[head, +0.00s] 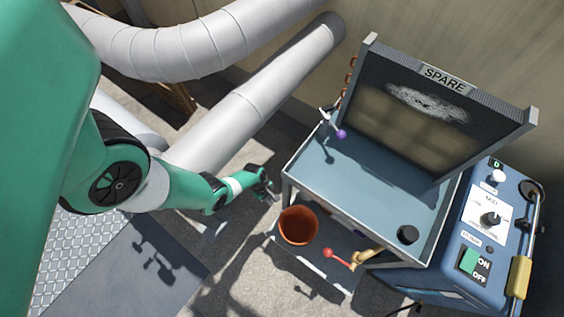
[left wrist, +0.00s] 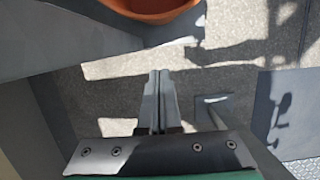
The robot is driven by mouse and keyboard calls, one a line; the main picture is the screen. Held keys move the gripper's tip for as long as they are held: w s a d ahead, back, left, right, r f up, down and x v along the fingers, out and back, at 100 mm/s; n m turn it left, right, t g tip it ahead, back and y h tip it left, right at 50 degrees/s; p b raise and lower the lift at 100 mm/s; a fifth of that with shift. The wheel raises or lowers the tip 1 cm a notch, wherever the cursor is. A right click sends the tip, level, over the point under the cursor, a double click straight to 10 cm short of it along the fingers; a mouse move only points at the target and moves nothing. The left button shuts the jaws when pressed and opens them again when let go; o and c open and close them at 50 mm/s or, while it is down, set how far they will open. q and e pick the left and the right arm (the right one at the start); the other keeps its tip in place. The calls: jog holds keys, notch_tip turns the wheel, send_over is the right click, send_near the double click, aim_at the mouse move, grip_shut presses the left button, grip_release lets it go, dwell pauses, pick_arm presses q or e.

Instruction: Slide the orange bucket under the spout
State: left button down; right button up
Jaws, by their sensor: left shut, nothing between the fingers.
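The orange bucket (head: 298,228) stands upright on the lower shelf (head: 318,268) of the metal stand, at its left end. The brass spout (head: 366,257) with a red handle (head: 329,253) is to the right of the bucket, apart from it. My left gripper (head: 271,190) is shut and empty, up and left of the bucket in the head view, not touching it. In the left wrist view the shut fingers (left wrist: 160,76) point toward the bucket (left wrist: 158,8), which is cut off by the top edge. My right gripper is not in view.
The stand's blue-grey tray (head: 345,185) sits above the shelf, with a SPARE coil panel (head: 440,105) at its back. A purple-knobbed valve (head: 340,133) is at its left corner. A blue machine (head: 480,245) stands to the right. Large grey ducts (head: 250,100) run behind my arm.

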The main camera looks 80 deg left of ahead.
pick_arm(q)
jog(key=w+d+f+b, duration=0.1)
jog(key=f+b, duration=0.2)
jog(key=w+d+f+b, duration=0.2)
jog(key=f+b, duration=0.1)
jog(key=f, duration=0.1)
jog(key=w+d+f+b, duration=0.1)
jog(key=d+f+b, duration=0.1)
jog(key=f+b, duration=0.1)
jog(key=shift+w+f, duration=0.2)
jog(key=shift+f, duration=0.1)
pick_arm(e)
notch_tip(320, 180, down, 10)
pick_arm(q)
jog(key=shift+s, duration=0.1)
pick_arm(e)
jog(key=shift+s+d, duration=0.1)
